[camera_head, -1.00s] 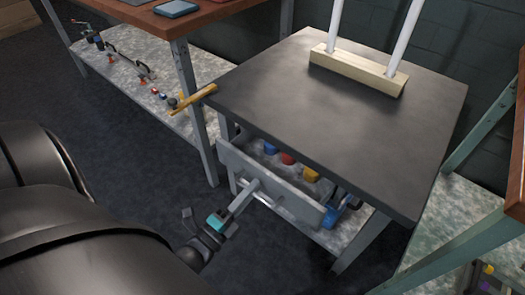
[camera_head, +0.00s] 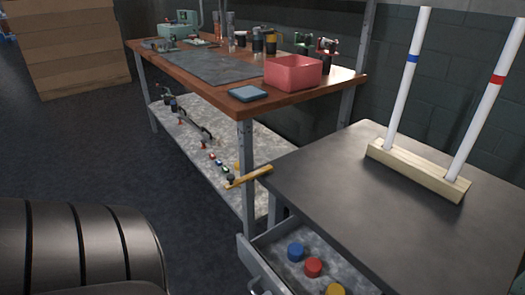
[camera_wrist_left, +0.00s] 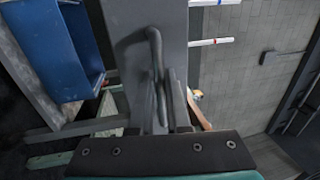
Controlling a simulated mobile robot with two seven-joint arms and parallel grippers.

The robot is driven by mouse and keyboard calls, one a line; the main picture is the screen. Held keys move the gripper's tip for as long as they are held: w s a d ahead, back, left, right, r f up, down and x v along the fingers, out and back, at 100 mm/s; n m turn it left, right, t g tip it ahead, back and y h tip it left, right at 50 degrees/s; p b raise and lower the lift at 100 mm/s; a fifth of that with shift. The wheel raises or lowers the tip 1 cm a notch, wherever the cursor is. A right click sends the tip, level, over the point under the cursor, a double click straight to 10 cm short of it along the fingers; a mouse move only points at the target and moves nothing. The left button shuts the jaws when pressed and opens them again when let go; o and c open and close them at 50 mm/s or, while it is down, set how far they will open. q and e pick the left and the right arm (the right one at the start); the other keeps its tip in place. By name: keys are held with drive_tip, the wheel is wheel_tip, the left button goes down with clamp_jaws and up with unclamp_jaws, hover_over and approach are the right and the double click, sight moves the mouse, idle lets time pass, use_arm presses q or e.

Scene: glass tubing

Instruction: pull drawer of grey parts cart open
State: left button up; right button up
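The grey parts cart (camera_head: 400,215) stands at the right in the head view. Its drawer (camera_head: 265,262) stands out from under the dark top, with blue, red and yellow caps inside. The drawer handle (camera_head: 260,287) shows only in part at the bottom edge. In the left wrist view the grey drawer front (camera_wrist_left: 150,12) fills the middle, with the dark curved handle (camera_wrist_left: 154,50) before it. My left gripper (camera_wrist_left: 170,100) has its fingers close together at the handle and appears shut on it. It is outside the head view. My right gripper is in neither view.
A wooden stand (camera_head: 415,170) with two white tubes is on the cart top. A workbench (camera_head: 215,75) with a pink bin (camera_head: 293,72) stands behind.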

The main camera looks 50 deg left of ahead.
use_arm(q)
drive_tip(key=shift+o, duration=0.8)
drive_tip(key=v, duration=1.5)
drive_tip(key=shift+s+b, duration=0.15)
drive_tip(key=shift+b, duration=0.2)
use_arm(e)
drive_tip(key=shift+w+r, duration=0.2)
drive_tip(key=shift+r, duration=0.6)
use_arm(q)
drive_tip(key=shift+a, duration=0.1)
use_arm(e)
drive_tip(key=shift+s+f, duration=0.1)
